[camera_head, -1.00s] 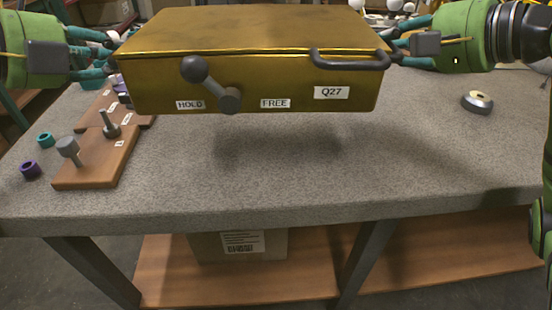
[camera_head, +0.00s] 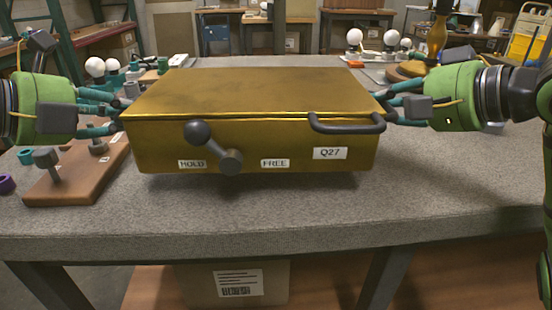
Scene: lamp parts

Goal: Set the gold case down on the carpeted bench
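The gold case (camera_head: 250,95) is level over the grey carpeted bench (camera_head: 420,200), its front facing me. A dark shadow lies close under its front edge; I cannot tell whether it touches the bench or hangs just above. A dark lever (camera_head: 213,147) on its front has its ball end up and left, between HOLD (camera_head: 192,163) and FREE (camera_head: 274,163). My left gripper (camera_head: 117,113) holds the case's left side and my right gripper (camera_head: 388,103) its right side. The exact finger contacts are partly hidden by the case.
A wooden board with pegs (camera_head: 75,180) lies left of the case, close to my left gripper. White bulbs (camera_head: 97,67) stand behind at left, and more (camera_head: 390,38) at back right. A lamp base (camera_head: 415,70) stands behind my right gripper. The bench front is clear.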

